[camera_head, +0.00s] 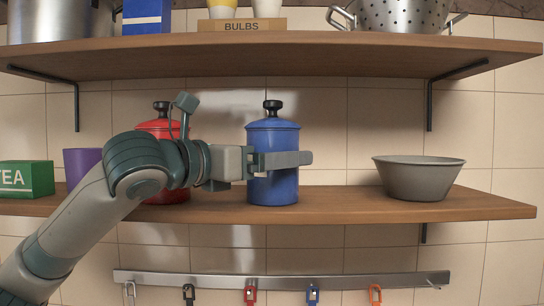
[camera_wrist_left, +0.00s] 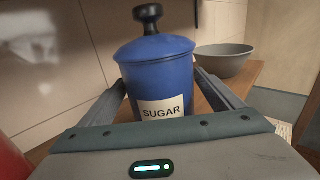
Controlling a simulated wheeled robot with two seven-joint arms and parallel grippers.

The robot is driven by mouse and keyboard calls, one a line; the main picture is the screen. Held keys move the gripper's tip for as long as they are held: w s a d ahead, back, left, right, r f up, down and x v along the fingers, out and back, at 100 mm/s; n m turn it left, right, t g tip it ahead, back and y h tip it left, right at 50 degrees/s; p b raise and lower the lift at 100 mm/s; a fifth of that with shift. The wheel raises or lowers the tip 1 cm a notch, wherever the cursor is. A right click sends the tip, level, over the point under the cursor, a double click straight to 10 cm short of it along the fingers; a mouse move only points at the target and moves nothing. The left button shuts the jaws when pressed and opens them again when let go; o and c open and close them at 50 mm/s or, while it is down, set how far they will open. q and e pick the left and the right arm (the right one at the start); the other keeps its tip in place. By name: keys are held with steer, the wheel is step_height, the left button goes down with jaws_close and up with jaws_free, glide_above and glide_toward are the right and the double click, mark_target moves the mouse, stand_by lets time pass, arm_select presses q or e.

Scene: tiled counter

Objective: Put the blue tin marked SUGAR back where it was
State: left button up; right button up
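The blue tin (camera_head: 272,138) with a black knob lid stands upright on the lower shelf (camera_head: 350,208). Its base appears to rest on the wood. In the left wrist view the tin (camera_wrist_left: 155,75) shows a white SUGAR label facing my palm. My left gripper (camera_head: 282,161) reaches in from the left, with one finger across the tin's front. In the wrist view its fingers (camera_wrist_left: 162,98) lie along both sides of the tin and run up to its edges, so it looks shut on it. My right gripper is in neither view.
A red canister (camera_head: 160,127) stands behind my left wrist, with a purple cup (camera_head: 82,162) and green TEA box (camera_head: 27,178) further left. A grey bowl (camera_head: 418,178) sits right; shelf between tin and bowl is clear. The upper shelf (camera_head: 300,55) is overhead; a hook rail (camera_head: 215,281) is below.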

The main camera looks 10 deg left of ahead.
arm_select(q)
steer(key=shift+r, duration=0.15)
steer(key=shift+s+a, duration=0.15)
steer(key=shift+s, duration=0.05)
steer(key=b+v, duration=0.5)
steer(key=v, duration=0.6)
steer(key=shift+s, duration=0.25)
steer(key=shift+a, duration=0.1)
stand_by(0.4)
